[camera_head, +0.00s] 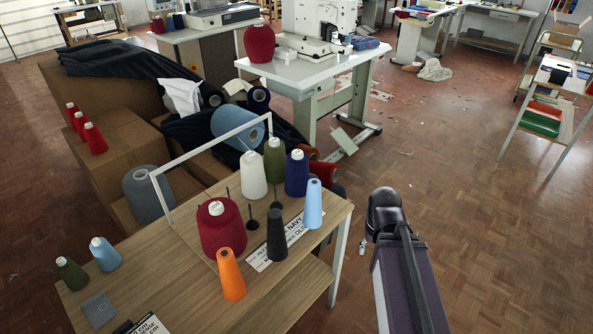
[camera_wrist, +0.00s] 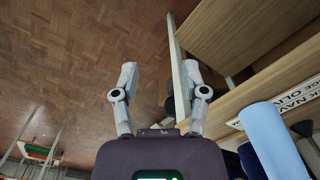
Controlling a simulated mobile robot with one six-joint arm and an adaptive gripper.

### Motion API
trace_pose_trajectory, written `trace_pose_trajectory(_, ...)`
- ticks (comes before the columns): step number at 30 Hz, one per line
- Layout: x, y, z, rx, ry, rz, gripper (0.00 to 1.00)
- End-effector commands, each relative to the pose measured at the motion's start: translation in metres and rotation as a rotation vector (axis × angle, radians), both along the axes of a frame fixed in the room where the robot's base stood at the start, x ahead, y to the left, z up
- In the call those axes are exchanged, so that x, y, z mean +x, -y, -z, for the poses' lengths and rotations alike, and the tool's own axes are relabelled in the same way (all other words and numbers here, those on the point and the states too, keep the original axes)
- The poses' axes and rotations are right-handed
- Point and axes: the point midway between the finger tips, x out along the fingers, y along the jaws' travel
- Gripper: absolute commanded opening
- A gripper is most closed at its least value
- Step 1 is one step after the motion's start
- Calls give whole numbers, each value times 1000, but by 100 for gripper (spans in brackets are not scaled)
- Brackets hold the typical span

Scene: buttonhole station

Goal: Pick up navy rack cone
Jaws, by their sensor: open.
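The navy cone (camera_head: 297,174) stands upright on the wooden rack table (camera_head: 160,265), in the back row at the right, beside an olive cone (camera_head: 275,160) and behind a light blue cone (camera_head: 313,205). In the wrist view a dark navy shape (camera_wrist: 250,160) shows at the bottom edge, partly cut off, beside the light blue cone; it is probably the navy cone. My gripper (camera_wrist: 159,85) is open and empty, with floor between its fingers, off the table's edge. The head view shows my arm right of the table, but not the fingertips clearly.
A white cone (camera_head: 253,175), a black cone (camera_head: 277,236), a big red cone (camera_head: 220,230) and an orange cone (camera_head: 231,275) crowd the rack around thin pegs. A label strip (camera_head: 280,243) lies on the tabletop. Open parquet floor (camera_head: 450,180) lies to the right.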

Motion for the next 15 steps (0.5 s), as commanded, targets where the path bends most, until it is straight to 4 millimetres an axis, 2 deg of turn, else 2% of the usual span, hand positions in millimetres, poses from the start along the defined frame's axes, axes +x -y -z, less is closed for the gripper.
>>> trace_pose_trajectory(9, 0, 0, 0, 0, 0, 0, 57)
trace_pose_trajectory(10, 0, 0, 0, 0, 0, 0, 60)
trace_pose_trajectory(13, 1, 0, -1, 0, 0, -1, 90)
trace_pose_trajectory(14, 1, -1, -2, 0, 0, -2, 94)
trace_pose_trajectory(15, 3, -1, -3, 0, 0, -4, 94)
